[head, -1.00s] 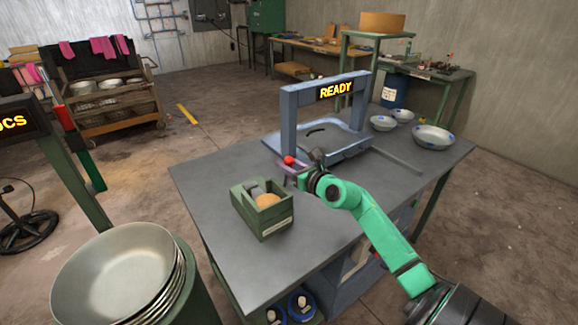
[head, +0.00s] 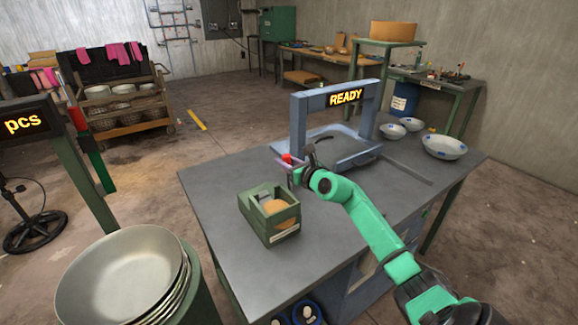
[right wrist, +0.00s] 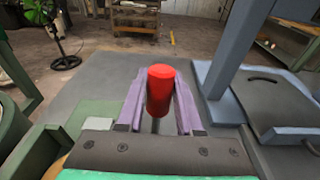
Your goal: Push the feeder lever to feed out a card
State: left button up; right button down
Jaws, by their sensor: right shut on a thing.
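The feeder lever has a red cylindrical knob (right wrist: 160,88) on a thin grey stem, and the knob also shows in the head view (head: 287,158). My right gripper (right wrist: 159,80) has its two purple fingers on either side of the lever, closed on it just below the knob's top. In the head view my right gripper (head: 290,165) is at the front left of the blue-grey frame (head: 300,125), whose sign reads READY. No card shows clearly. My left gripper is not in view.
A green box (head: 256,222) with an orange piece inside stands on the grey table (head: 225,185). Several bowls stand at the table's back right. A stack of metal bowls (head: 115,270) stands at the front left. The table's left part is clear.

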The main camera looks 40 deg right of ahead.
jog(key=w+b, duration=0.1)
jog(key=w+f+b, duration=0.1)
jog(key=w, duration=0.1)
dwell(0.4)
